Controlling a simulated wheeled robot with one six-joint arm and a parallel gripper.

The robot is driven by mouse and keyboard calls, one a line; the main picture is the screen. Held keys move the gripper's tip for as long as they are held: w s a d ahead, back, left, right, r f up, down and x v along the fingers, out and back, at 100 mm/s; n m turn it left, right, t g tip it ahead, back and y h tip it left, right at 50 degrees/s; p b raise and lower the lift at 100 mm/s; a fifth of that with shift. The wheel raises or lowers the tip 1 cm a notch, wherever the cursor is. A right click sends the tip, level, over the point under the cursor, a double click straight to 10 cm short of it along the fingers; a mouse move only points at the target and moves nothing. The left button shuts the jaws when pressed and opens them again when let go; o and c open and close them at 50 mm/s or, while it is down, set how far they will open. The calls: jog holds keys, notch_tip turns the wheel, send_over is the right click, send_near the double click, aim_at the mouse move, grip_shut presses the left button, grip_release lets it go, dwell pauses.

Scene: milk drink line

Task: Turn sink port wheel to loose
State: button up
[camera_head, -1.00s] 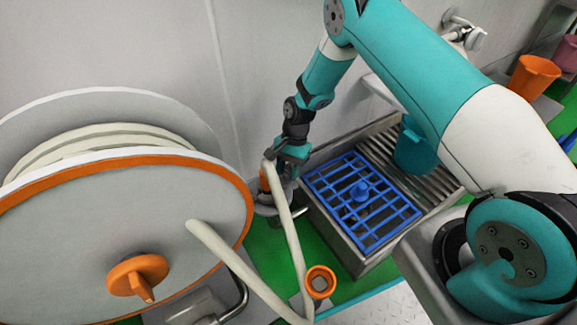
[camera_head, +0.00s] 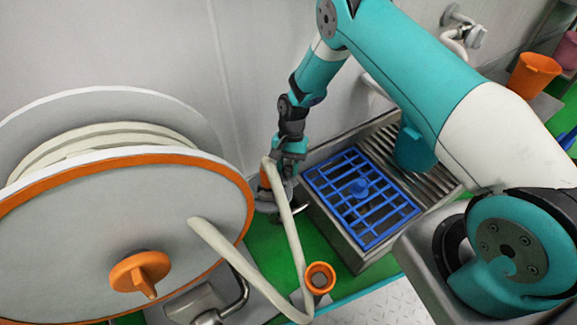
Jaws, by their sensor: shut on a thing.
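My gripper (camera_head: 289,172) points down at the sink port, beside the upper end of a cream hose (camera_head: 291,222). It is shut on a small part there, which looks like the sink port wheel; the fingers and hose hide most of it. An orange collar (camera_head: 264,178) shows at the hose end, left of my gripper. A grey round fitting (camera_head: 264,201) sits just below, with a short metal bar (camera_head: 300,208) to its right. I cannot tell how far the wheel is turned.
A large hose reel (camera_head: 110,235) with an orange knob (camera_head: 140,272) stands close on the left. A metal sink (camera_head: 345,243) with a blue grid (camera_head: 362,195) lies to the right. An orange ring-shaped hose end (camera_head: 320,277) is in front. The wall is close behind.

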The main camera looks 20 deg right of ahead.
jog(key=o, duration=0.9)
jog(key=shift+w+r, duration=0.1)
jog(key=p+v, duration=0.3)
jog(key=v, duration=0.8)
jog(key=shift+w+d+r, duration=0.1)
jog(key=shift+r, duration=0.3)
jog(key=shift+d, duration=0.1)
